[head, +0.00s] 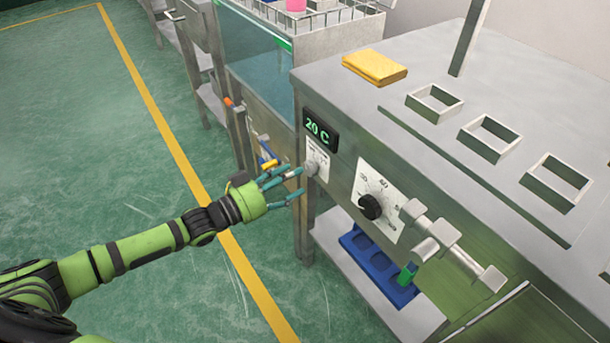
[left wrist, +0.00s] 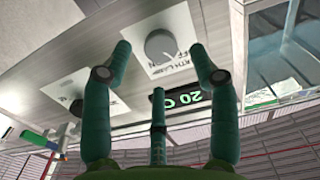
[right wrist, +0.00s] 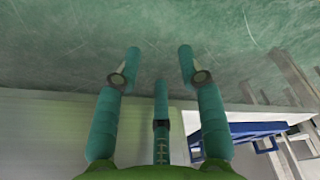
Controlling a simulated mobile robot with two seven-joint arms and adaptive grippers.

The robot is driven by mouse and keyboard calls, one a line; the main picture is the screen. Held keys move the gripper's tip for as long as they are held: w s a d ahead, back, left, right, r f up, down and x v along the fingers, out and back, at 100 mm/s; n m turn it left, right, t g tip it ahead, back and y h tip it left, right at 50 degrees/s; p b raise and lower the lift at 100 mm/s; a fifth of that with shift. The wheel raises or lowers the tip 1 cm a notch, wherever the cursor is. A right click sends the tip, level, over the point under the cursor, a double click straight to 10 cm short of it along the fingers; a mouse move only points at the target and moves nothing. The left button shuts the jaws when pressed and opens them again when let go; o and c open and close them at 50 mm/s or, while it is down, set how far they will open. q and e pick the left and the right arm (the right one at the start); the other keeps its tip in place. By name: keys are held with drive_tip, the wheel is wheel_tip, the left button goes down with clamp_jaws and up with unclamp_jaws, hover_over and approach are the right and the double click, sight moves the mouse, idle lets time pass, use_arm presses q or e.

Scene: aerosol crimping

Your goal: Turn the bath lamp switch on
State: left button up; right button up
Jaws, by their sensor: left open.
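The bath lamp switch is a round grey knob (head: 311,168) on a white plate at the left of the bench's front panel. In the left wrist view the knob (left wrist: 161,46) shows close up, with partly legible lettering including "OFF". My left gripper (head: 298,182) is open, its fingers pointing at the knob. In the left wrist view the knob lies between the spread fingertips; contact cannot be told. My right gripper (right wrist: 159,55) shows only in the right wrist view, open and empty, over green floor.
A green "20 C" display (head: 320,130) sits above the switch. A black dial (head: 370,206) and metal pipe fittings (head: 438,238) stand out to the right. A yellow cloth (head: 374,67) lies on the bench top. A blue tray (head: 362,243) is on the lower shelf. Open floor lies left.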

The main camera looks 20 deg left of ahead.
sight(307, 171)
use_arm(q)
drive_tip(key=shift+x, duration=2.2)
use_arm(e)
drive_tip(key=shift+r, duration=0.45)
drive_tip(key=shift+w, duration=0.1)
use_arm(q)
drive_tip(key=c, duration=1.2)
drive_tip(key=shift+o, duration=0.2)
